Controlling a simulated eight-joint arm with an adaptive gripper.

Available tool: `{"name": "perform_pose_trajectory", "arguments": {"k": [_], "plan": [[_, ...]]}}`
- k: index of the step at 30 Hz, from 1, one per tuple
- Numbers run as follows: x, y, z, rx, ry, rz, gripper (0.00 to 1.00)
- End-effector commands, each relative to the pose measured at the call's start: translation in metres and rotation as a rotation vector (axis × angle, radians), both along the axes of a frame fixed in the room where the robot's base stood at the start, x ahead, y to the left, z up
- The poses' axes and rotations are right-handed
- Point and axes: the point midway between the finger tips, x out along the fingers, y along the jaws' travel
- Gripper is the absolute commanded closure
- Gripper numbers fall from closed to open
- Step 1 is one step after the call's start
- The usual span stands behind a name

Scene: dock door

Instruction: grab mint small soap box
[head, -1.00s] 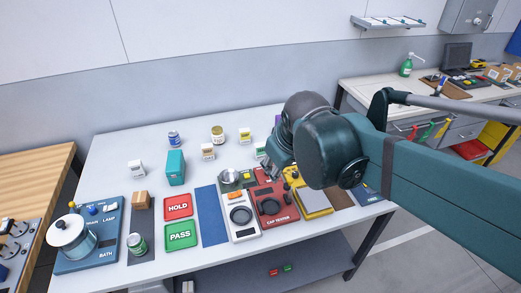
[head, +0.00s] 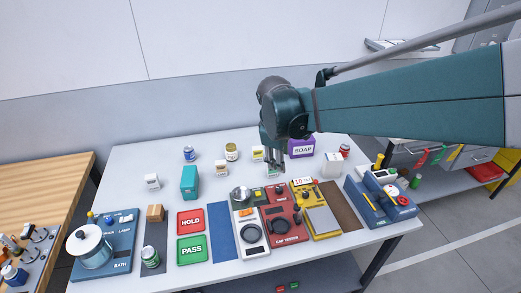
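A small pale box with a greenish label (head: 274,172) stands on the white table, directly below my gripper in the picture; it looks like the mint small soap box, but its label is too small to read. My gripper (head: 272,163) points down over the table, its fingertips at or just above the top of this box. I cannot tell whether they touch it or how far apart the fingers are. The gripper partly hides the box's top.
A purple SOAP box (head: 301,148) stands close on the right and a yellow-labelled container (head: 258,153) behind left. The red cap tester (head: 286,229) and a yellow device (head: 318,212) lie in front.

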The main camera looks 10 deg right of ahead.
Motion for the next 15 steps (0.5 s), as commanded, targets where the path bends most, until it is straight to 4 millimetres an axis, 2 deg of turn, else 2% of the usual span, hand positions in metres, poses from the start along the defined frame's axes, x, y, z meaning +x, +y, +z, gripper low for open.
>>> {"name": "perform_pose_trajectory", "arguments": {"k": [3, 15], "plan": [[0.019, 0.0, -0.002, -0.032, 0.035, 0.052, 0.63], [0.072, 0.001, -0.025, -0.13, 0.156, 0.231, 0.63]]}}
